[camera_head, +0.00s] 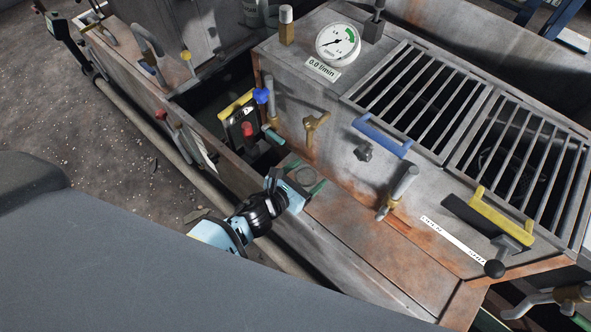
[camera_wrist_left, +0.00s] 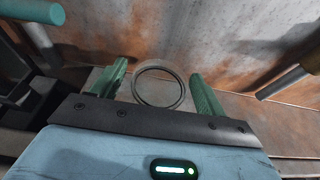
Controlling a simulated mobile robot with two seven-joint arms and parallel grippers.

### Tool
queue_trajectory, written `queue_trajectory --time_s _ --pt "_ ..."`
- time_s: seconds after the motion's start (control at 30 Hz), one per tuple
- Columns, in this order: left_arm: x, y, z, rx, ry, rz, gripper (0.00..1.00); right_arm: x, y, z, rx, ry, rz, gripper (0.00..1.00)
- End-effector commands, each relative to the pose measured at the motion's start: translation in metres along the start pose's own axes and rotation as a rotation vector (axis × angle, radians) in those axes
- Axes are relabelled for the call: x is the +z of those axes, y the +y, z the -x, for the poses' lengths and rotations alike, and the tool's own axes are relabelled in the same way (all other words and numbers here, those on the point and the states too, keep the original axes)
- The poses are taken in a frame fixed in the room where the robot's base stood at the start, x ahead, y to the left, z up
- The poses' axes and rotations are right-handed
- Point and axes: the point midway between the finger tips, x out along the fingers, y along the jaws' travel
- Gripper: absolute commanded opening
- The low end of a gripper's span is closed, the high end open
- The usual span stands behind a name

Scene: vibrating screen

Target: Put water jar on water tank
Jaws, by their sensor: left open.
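My left gripper (camera_head: 304,178) is low over the rusty ledge in the head view, with its green fingers apart. A clear round jar (camera_wrist_left: 158,88), probably the water jar, shows as a dark ring between the fingers in the left wrist view. The fingers (camera_wrist_left: 158,80) stand on either side of it. I cannot tell if either touches it. In the head view the jar is faint between the fingers. I cannot tell for certain which part is the water tank; the rusted metal unit (camera_head: 290,88) with grates stands behind the gripper. My right gripper is not in view.
A round gauge (camera_head: 338,43) stands on the unit. A blue handle (camera_head: 382,137), yellow handle (camera_head: 501,216) and taps (camera_head: 397,190) stick out near the ledge. A yellow-handled device (camera_head: 241,122) sits in the trough to the left. The ledge (camera_head: 375,240) right of the gripper is clear.

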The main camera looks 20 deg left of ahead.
Motion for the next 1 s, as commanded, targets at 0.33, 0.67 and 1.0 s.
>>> queue_trajectory --time_s 0.33,0.67,1.0 --pt "0.002 0.0 0.056 0.0 0.001 -0.001 0.74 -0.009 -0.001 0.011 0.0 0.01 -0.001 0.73" --pt "0.002 0.0 0.109 0.001 0.001 0.0 0.74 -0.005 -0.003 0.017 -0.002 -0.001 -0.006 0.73" --pt "0.002 0.0 0.121 0.0 -0.001 0.001 0.74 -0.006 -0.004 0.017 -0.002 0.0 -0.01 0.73"
